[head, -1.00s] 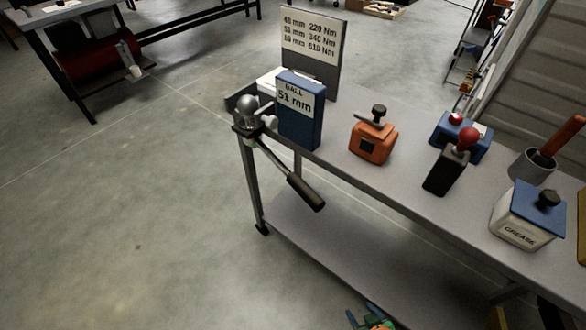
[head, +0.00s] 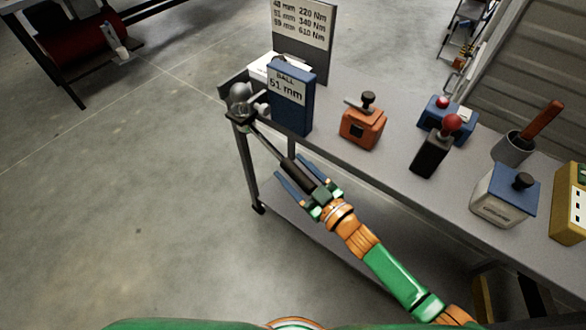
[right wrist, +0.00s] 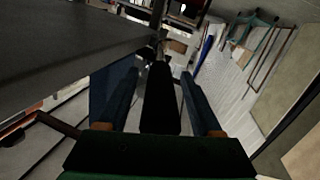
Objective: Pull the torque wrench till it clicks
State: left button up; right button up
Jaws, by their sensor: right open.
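The torque wrench (head: 264,142) has a thin metal shaft and a thick black handle. It runs from the grey hitch ball (head: 240,93) and its fitting at the bench's left corner, slanting down to the right past the edge. My right gripper (head: 289,166) is open, with one blue finger on each side of the handle. In the right wrist view the black handle (right wrist: 160,98) lies between the two blue fingers, with gaps on both sides. The handle's end is partly hidden by the gripper. My left gripper is not in view.
On the bench (head: 385,175) stand a blue "51 mm" box (head: 290,105), a torque chart sign (head: 302,35), an orange device (head: 362,127), a black device with a red knob (head: 432,155) and a grease box (head: 502,200).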

jog(key=shift+w+a, duration=0.15)
jog(key=shift+w, duration=0.05)
grip_shut()
dwell(1.3)
